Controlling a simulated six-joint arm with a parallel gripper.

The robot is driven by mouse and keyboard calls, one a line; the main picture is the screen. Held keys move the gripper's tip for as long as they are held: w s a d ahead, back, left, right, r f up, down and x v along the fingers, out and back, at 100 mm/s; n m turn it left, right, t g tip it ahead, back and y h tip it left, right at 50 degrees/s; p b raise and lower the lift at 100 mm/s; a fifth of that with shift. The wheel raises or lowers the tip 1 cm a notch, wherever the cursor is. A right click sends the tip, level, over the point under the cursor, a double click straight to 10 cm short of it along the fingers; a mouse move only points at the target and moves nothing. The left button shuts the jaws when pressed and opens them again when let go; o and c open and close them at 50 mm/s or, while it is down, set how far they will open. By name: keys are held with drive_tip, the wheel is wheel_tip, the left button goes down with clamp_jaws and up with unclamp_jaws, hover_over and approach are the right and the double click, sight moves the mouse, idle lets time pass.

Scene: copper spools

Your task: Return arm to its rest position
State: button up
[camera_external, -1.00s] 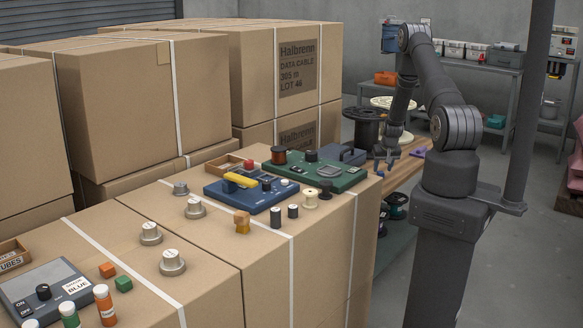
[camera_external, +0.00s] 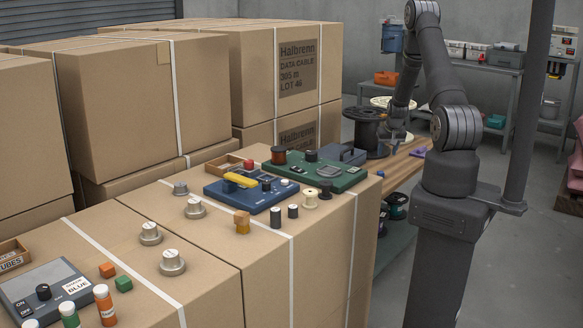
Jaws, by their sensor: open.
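My gripper (camera_external: 396,138) hangs at the end of my dark grey arm, right of the carton stack, beside the large black spool and above the wooden bench. It is small in the picture and partly merges with the dark arm. It is open, and I see nothing held in it. My arm bends up from its column at the right, with the elbow near the top edge of the picture.
A black spool (camera_external: 366,130) stands close left of my gripper on the wooden bench (camera_external: 397,172). Cartons (camera_external: 330,250) carry a blue board (camera_external: 250,203), a green board (camera_external: 330,177), small spools and metal weights. A dark pole (camera_external: 528,100) rises at right. Grey shelving stands behind.

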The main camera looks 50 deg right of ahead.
sight(381, 173)
drive_tip(key=x, duration=1.2)
drive_tip(key=shift+f, duration=0.2)
drive_tip(key=shift+r, duration=0.95)
drive_tip(key=shift+f, duration=0.15)
